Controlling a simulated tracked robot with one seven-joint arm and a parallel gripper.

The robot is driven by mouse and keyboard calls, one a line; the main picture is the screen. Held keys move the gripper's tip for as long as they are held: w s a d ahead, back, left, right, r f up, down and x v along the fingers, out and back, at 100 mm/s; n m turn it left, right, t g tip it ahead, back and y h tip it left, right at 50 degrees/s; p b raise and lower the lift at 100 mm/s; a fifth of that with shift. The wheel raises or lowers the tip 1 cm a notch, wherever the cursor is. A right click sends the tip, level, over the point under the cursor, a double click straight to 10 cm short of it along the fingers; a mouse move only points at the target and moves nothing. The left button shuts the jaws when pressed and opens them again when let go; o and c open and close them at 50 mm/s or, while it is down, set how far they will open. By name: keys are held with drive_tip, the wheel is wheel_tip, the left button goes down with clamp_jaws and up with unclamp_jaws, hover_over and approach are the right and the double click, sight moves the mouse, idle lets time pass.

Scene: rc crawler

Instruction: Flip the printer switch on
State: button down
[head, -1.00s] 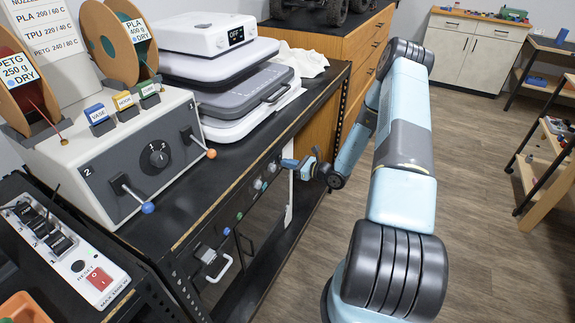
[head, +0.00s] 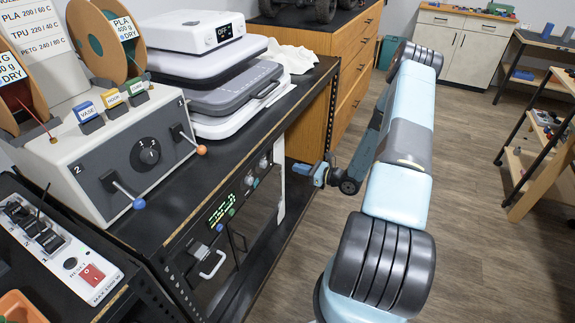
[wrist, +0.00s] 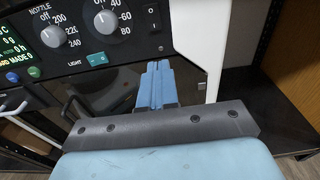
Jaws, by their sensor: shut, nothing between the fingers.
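The printer's black control panel (head: 238,198) sits under the black bench top, with a lit green display, dials and buttons. In the wrist view the panel (wrist: 125,45) carries a dark rocker switch (wrist: 152,18) marked I and O at its right end. Which side of the rocker is pressed in is too small to tell. My gripper (head: 297,171) is in front of the panel's right end. In the wrist view its blue fingers (wrist: 157,70) are together and empty, just below the rocker and apart from it.
A teal light switch (wrist: 97,59) and temperature dials (wrist: 105,21) lie left of the rocker. A grey box with levers (head: 110,160) and a white heat press (head: 215,75) stand on the bench. The floor (head: 460,220) to the right is open.

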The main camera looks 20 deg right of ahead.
drive_tip(key=v, duration=0.2)
drive_tip(key=f+v, duration=0.1)
drive_tip(key=v, duration=0.1)
drive_tip(key=shift+s+d, duration=0.2)
drive_tip(key=shift+s, duration=0.1)
drive_tip(key=shift+r, duration=0.1)
drive_tip(key=s+a+r+n+g, duration=0.2)
drive_tip(key=a+r+n+g, duration=0.25)
drive_tip(key=r, duration=0.45)
drive_tip(key=s+a+r+n+g+h, duration=0.1)
drive_tip(key=s+a+r+n+g, duration=0.25)
drive_tip(key=r+n, duration=0.45)
drive_tip(key=s+a+r+n+g, duration=0.2)
drive_tip(key=a+r+n+g, duration=0.25)
drive_tip(key=r, duration=0.65)
drive_tip(key=s+a+r+n+t+h, duration=0.1)
drive_tip(key=s+r+n+t+h, duration=0.5)
drive_tip(key=s+r, duration=1.5)
drive_tip(key=shift+s+n+h, duration=0.65)
drive_tip(key=shift+n+h, duration=1.45)
drive_tip(key=shift+h, duration=0.3)
drive_tip(key=shift+a+r, duration=0.1)
